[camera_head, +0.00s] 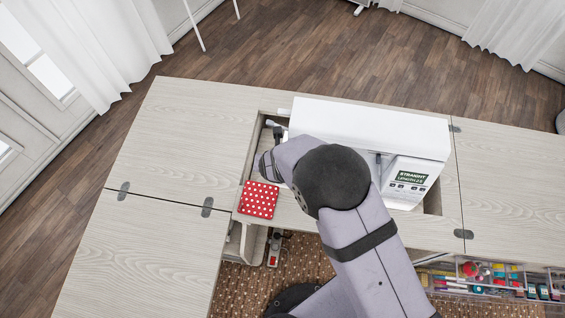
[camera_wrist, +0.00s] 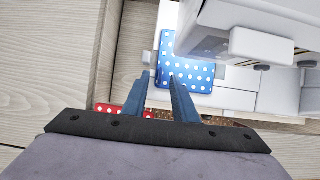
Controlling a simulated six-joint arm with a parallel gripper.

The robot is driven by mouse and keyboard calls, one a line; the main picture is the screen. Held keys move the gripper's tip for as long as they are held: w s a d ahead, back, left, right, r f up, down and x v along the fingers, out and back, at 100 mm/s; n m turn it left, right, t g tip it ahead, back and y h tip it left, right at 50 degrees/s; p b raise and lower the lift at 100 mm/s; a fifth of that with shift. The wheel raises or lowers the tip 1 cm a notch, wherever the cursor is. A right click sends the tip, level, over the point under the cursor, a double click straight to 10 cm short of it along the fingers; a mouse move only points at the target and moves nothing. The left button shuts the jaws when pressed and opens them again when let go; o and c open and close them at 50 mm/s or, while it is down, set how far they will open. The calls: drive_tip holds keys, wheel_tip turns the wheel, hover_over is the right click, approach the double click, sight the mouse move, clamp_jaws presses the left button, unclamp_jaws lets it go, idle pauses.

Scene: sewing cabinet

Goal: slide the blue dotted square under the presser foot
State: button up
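The blue square with white dots (camera_wrist: 195,76) lies flat on the white machine bed in the wrist view. Its right part runs close to the underside of the sewing machine's head (camera_wrist: 222,22). I cannot make out the presser foot or whether the square is beneath it. In the head view my arm hides the square and the gripper, in front of the white sewing machine (camera_head: 375,130).
A red square with white dots (camera_head: 258,199) lies on the cabinet left of my arm. The machine sits in a cabinet opening with wooden edges. An open drawer of sewing supplies (camera_head: 490,280) is at lower right. The left cabinet top (camera_head: 185,130) is clear.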

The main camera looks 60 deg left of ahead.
drive_tip(key=v, duration=0.6)
drive_tip(key=shift+r, duration=0.25)
drive_tip(key=shift+d, duration=0.2)
drive_tip(key=w+d+r+m+h+b, duration=0.2)
drive_tip(key=w+d+r+m, duration=0.1)
drive_tip(key=w+d+m, duration=0.8)
drive_tip(key=w+d+r+m+h+b, duration=0.1)
drive_tip(key=w+d+r+m+h, duration=0.15)
drive_tip(key=w+d+m, duration=0.9)
drive_tip(key=s+d+r+m+g+p, duration=0.1)
drive_tip(key=s+d+r+m, duration=0.1)
drive_tip(key=d+m, duration=0.45)
drive_tip(key=s+d+r+m+g, duration=0.1)
drive_tip(key=s+d+r+m, duration=0.2)
drive_tip(key=d, duration=0.7)
drive_tip(key=s+d+r+m+g+p, duration=0.1)
drive_tip(key=s+d+r+m, duration=0.2)
drive_tip(key=s+d+m, duration=0.4)
drive_tip(key=shift+s+d+r+m+g+y+p, duration=0.4)
drive_tip(key=shift+d+m, duration=1.15)
drive_tip(key=shift+m, duration=1.45)
